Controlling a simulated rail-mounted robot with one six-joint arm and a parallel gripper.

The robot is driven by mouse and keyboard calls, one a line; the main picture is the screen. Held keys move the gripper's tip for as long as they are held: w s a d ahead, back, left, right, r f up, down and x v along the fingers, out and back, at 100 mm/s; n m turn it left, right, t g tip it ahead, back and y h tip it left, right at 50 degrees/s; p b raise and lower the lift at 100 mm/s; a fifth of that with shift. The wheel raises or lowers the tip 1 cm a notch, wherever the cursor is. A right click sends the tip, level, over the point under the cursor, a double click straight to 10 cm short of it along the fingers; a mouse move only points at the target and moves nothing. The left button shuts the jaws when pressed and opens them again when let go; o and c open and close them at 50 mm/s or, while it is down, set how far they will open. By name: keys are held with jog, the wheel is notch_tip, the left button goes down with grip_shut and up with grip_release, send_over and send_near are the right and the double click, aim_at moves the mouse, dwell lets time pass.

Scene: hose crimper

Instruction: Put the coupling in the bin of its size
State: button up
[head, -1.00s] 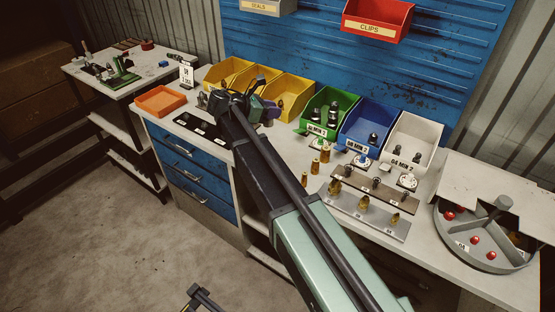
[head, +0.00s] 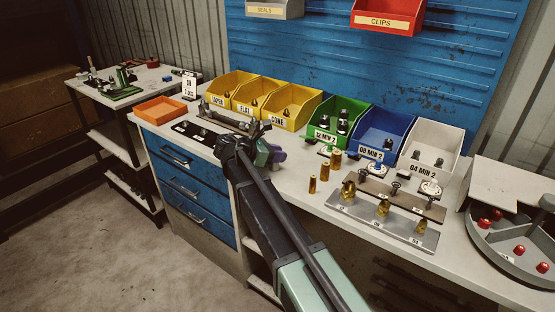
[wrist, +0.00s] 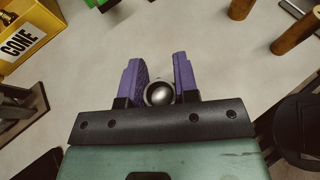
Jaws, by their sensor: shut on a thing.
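My gripper (head: 277,155) is in front of the yellow CONE bin, above the bench. In the wrist view its two purple fingers (wrist: 159,80) are shut on a coupling (wrist: 159,93), seen as a round, shiny metal end between them. The coupling is hidden by my gripper in the head view, so its size is unclear. The size bins stand right of my gripper: green 12 MIN 2 (head: 322,137), blue 08 MIN 2 (head: 370,152) and white 04 MIN 2 (head: 421,170). Each holds dark fittings.
Yellow TAPER (head: 217,101), FLAT (head: 245,109) and CONE (head: 278,121) bins stand behind my gripper. Brass pieces (head: 324,171) and a grey size plate (head: 383,222) lie in front of the size bins. An orange tray (head: 161,109) is left; a round divided tray (head: 510,245) is far right.

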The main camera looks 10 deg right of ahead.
jog(key=shift+f+b, duration=0.25)
jog(key=shift+b, duration=0.05)
jog(key=o, duration=1)
jog(key=shift+r, duration=0.1)
jog(key=shift+r, duration=0.1)
jog(key=shift+r+p, duration=0.3)
jog(key=shift+p, duration=0.2)
jog(key=p+v, duration=0.4)
jog(key=v, duration=0.8)
jog(key=shift+f, duration=0.15)
